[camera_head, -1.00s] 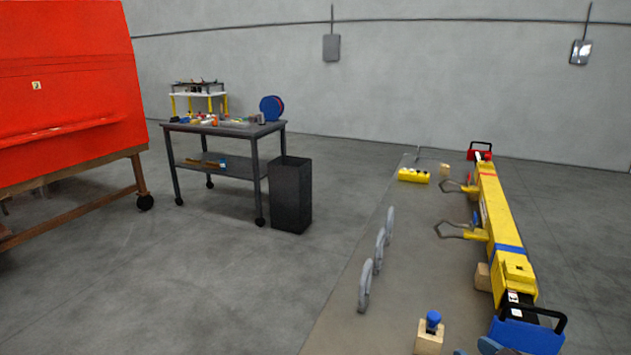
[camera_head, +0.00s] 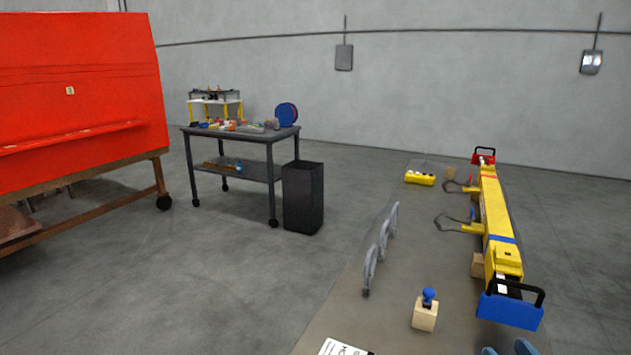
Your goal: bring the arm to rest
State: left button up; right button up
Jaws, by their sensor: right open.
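My right gripper (camera_head: 508,349) shows only as two blue-grey fingertips at the bottom edge of the head view, right of centre. The fingertips are apart and nothing shows between them. The rest of that gripper is below the frame. It is just in front of the near, blue end (camera_head: 510,311) of a long yellow beam (camera_head: 497,219) in the picture. My left gripper is not in view.
A dark bin (camera_head: 303,197) stands beside a cart (camera_head: 252,134). A red body (camera_head: 75,100) stands at left. Open floor lies between.

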jog(key=s+d+f+m+g+h, duration=0.3)
jog(key=s+d+m+g+h, duration=0.3)
jog(key=s+m+h, duration=0.45)
jog(key=s+a+f+n+g+y, duration=0.35)
jog(key=s+a+f+g, duration=0.2)
jog(key=s, duration=0.25)
jog(key=s+a+f+n+g+y, duration=0.3)
jog(key=s+a+f+n+g, duration=0.15)
jog(key=s+a, duration=0.2)
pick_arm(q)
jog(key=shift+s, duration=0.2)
pick_arm(e)
jog(key=w+f+t, duration=0.6)
jog(key=f+t, duration=0.1)
jog(key=f, duration=0.3)
jog(key=shift+w+d+n+t+y, duration=0.2)
jog(key=shift+n+t+y, duration=0.15)
jog(key=shift+t+y, duration=0.05)
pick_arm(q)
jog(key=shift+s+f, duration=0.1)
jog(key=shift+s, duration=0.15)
